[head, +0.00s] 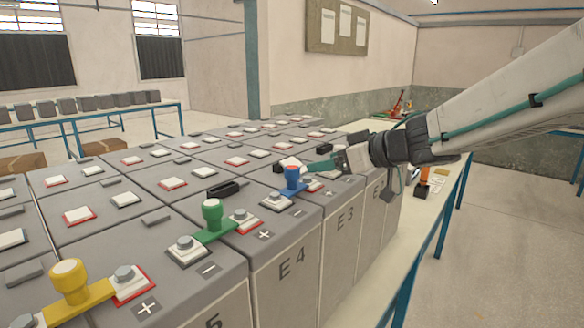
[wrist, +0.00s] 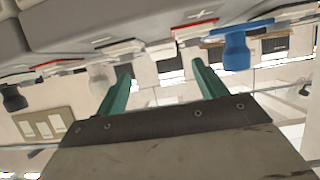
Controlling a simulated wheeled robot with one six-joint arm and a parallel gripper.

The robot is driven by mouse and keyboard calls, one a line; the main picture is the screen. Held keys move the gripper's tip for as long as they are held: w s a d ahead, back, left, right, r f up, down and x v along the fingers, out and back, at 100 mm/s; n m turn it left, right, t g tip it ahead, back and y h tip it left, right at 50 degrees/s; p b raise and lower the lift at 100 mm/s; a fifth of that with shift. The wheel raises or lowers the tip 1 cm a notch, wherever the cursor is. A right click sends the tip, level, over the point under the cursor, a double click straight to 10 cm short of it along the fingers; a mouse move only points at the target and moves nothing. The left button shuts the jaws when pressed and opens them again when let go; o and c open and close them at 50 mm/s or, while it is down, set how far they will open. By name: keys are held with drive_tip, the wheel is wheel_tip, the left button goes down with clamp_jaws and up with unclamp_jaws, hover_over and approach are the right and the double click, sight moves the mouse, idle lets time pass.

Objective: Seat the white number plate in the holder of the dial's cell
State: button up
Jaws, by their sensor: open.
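My gripper (head: 316,166) reaches in from the right, its teal fingers low over the tops of the grey cells, near the blue-handled link. In the wrist view my gripper (wrist: 161,68) has its two fingers spread apart with nothing held between them. Small white pieces (head: 439,186) lie on the bench beyond the cells; I cannot tell whether one is the number plate. Black blocks sit on some cell tops, one of them (head: 222,190) behind the green handle; I cannot tell whether they are holders. No dial can be made out.
Links with yellow (head: 70,281), green (head: 212,216) and blue (head: 292,178) handles stand up along the front row, cells marked E3 and E4 among them. An orange object (head: 424,177) stands on the bench (head: 440,207). Open floor lies at right.

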sight(304, 173)
drive_tip(key=x, duration=0.7)
drive_tip(key=shift+w+a+f, duration=0.15)
drive_tip(key=shift+a, duration=0.1)
drive_tip(key=c, duration=1.1)
drive_tip(key=shift+c, duration=0.2)
